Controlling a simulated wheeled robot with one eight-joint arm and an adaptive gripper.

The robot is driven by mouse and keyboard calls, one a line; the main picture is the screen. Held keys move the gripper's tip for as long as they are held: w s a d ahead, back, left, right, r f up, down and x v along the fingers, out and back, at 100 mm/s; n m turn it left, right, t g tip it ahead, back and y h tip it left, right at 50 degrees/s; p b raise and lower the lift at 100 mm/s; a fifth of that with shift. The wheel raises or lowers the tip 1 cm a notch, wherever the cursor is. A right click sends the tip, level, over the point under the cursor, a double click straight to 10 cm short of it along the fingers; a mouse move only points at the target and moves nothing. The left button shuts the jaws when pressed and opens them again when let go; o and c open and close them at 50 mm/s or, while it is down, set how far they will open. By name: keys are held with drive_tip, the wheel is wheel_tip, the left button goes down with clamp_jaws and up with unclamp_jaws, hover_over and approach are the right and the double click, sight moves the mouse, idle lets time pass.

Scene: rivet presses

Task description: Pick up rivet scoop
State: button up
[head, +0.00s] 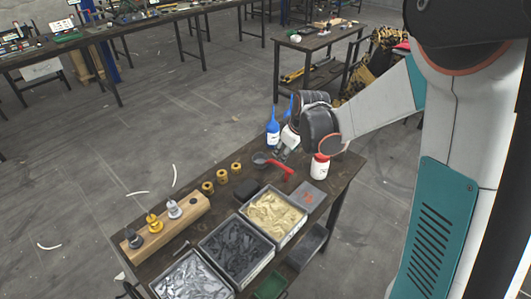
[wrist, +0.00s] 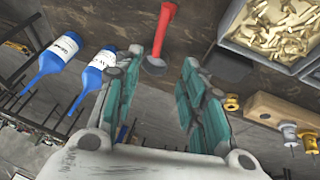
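The rivet scoop, with a red handle (head: 280,168) and a dark bowl (head: 260,159), lies on the dark workbench (head: 334,190). In the wrist view its red handle (wrist: 165,30) runs up from the dark bowl (wrist: 155,66), which shows between my fingertips. My gripper (head: 282,155) is low over the bench, right by the scoop in the head view. In the wrist view my gripper (wrist: 162,72) has its teal-padded fingers apart with nothing between them. I cannot tell the exact height gap to the scoop.
Bins of gold (head: 275,214), dark (head: 236,250) and silver rivets (head: 193,278) line the bench front. Brass fittings (head: 222,177), a wooden block (head: 166,221), a black lump (head: 244,194), a white-red bottle (head: 320,167) and blue-tipped bottles (head: 273,128) stand around the scoop.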

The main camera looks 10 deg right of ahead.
sight(277, 162)
drive_tip(key=b+x, duration=0.2)
drive_tip(key=x, duration=0.7)
drive_tip(key=shift+w+f+b, duration=0.1)
drive_tip(key=shift+b, duration=0.25)
drive_tip(key=shift+w+b+x, duration=0.25)
drive_tip(key=shift+b+x, duration=1)
drive_tip(key=shift+x, duration=1.4)
drive_tip(key=shift+a, duration=0.15)
drive_tip(key=shift+r, duration=0.2)
clamp_jaws()
